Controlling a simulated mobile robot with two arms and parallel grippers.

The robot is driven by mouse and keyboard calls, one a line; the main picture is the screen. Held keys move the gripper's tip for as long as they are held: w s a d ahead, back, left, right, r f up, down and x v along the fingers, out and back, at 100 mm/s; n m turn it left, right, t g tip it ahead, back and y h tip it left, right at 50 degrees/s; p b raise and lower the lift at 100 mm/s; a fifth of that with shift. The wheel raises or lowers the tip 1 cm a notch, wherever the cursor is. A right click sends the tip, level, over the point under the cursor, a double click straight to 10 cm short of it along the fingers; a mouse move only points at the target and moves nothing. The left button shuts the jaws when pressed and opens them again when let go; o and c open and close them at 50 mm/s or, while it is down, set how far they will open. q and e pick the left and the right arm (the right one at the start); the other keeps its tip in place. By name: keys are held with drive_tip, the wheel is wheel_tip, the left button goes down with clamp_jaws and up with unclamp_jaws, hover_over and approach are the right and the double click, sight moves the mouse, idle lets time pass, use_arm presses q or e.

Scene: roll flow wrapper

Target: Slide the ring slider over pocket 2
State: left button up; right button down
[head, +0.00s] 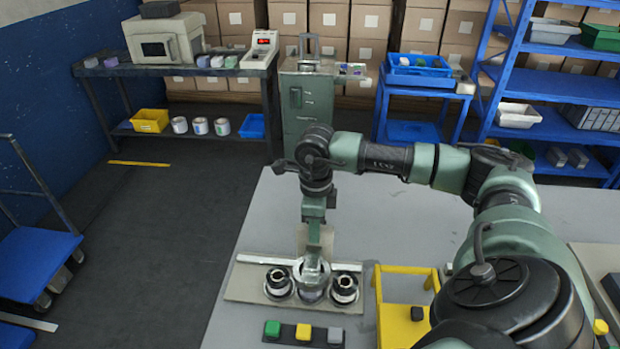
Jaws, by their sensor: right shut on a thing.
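A flat beige board (245,281) lies at the near left of the grey table, with a row of round pockets. A black roll or spool with a pale centre sits in the left pocket (278,282) and another in the right pocket (344,287). My right gripper (312,262) points straight down over the middle of the row. It is shut on the pale ring slider (311,272), which is above the middle pocket (310,292). The gripper hides part of the ring, and I cannot tell its exact height. My left gripper is not in view.
A strip with green, yellow and grey buttons (303,333) lies just in front of the board. A yellow frame (404,269) stands close to its right. The grey table (262,222) is clear behind and left of the arm.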

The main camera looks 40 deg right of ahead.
drive_tip(key=shift+w+r, duration=0.1)
drive_tip(key=c, duration=1.3)
unclamp_jaws()
wheel_tip(320, 180, up, 8)
drive_tip(key=shift+f+b, duration=0.1)
drive_tip(key=shift+b, duration=0.8)
drive_tip(key=shift+f, duration=0.1)
